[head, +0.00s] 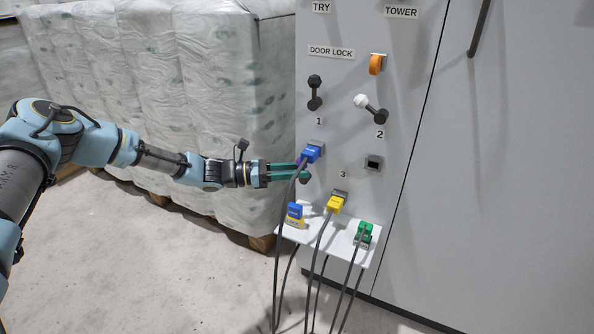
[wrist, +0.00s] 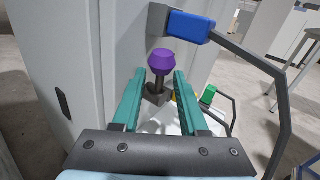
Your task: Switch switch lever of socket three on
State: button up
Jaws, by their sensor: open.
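A lever with a purple knob (wrist: 161,61) and a dark base stands on the panel, left of the label 3 (head: 343,174). In the head view its knob (head: 298,161) is partly hidden by the blue plug and my fingers. Socket three (head: 339,193) holds a yellow plug (head: 335,204) with a grey cable. My gripper (head: 299,173) reaches in from the left. In the wrist view its teal fingers (wrist: 160,80) are open, one on each side of the lever's stem, with the purple knob showing between and beyond the tips. I cannot tell whether they touch it.
A blue plug (head: 311,153) in socket 1 sits close above my fingers; its cable hangs past them. Levers with black (head: 314,80) and white (head: 360,101) knobs are higher. A shelf (head: 318,238) below holds blue-yellow and green plugs. Wrapped pallets (head: 200,110) stand behind my arm.

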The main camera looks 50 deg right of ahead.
jog(key=shift+c, duration=0.4)
grip_shut()
jog(key=shift+r+p, duration=0.45)
jog(key=shift+p, duration=0.3)
jog(key=shift+s+m+t+y+p, duration=0.15)
jog(key=shift+m+t+y+p, duration=0.15)
jog(key=shift+y+p, duration=0.1)
jog(key=shift+s+d+f+p, duration=0.1)
jog(key=shift+p, duration=0.3)
jog(key=shift+f+t+y, duration=0.1)
jog(key=shift+t+y, duration=0.2)
